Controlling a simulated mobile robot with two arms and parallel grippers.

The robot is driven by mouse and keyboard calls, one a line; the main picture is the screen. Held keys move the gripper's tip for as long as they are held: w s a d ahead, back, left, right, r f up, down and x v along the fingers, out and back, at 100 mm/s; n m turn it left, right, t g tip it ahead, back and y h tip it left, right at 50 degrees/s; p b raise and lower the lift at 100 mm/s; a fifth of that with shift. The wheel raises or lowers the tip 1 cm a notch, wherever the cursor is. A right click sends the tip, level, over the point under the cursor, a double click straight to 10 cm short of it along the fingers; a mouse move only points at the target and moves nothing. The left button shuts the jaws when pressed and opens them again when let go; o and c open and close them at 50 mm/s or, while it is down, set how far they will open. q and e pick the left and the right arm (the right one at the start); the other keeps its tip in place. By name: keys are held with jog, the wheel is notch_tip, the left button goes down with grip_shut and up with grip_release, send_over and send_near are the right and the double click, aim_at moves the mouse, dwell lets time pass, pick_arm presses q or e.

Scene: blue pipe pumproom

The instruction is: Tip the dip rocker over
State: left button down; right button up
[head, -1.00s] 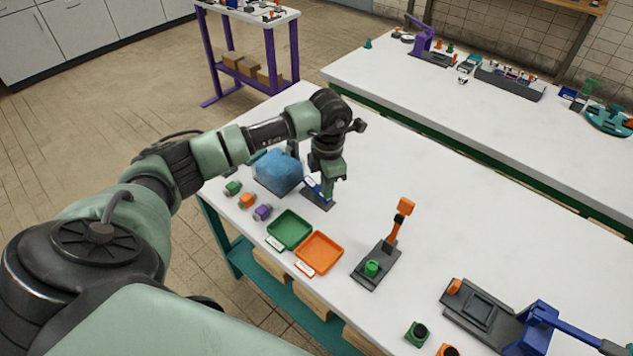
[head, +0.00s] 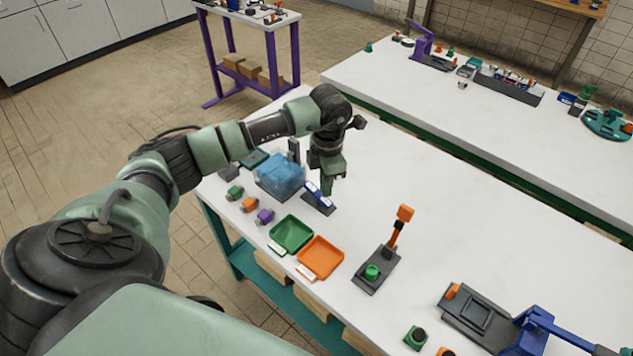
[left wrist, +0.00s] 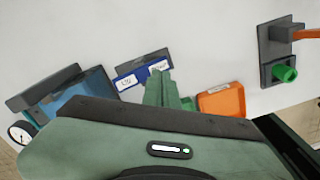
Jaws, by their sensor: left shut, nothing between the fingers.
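The dip rocker (head: 314,190) is a small blue paddle with white label patches on a dark base, on the white table beside a blue tank. It also shows in the left wrist view (left wrist: 131,79), with two white labels too small to read surely. My left gripper (head: 326,190) points down just over the rocker's right part and is shut with nothing in it. In the left wrist view its green fingertips (left wrist: 160,78) overlap the rocker's near right edge. I cannot tell whether they touch it. My right gripper is not in view.
A translucent blue tank (head: 279,174) stands close left of the rocker. Green (head: 291,250) and orange (head: 334,274) trays lie nearer. A dark base with an upright orange lever (head: 403,214) stands to the right. The table behind the rocker is clear.

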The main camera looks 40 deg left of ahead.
aim_at(327, 202)
pick_arm(q)
notch_tip(327, 202, up, 5)
jog(key=p, duration=0.2)
jog(key=shift+w+d+p, duration=0.1)
jog(key=shift+p, duration=0.25)
dwell(0.4)
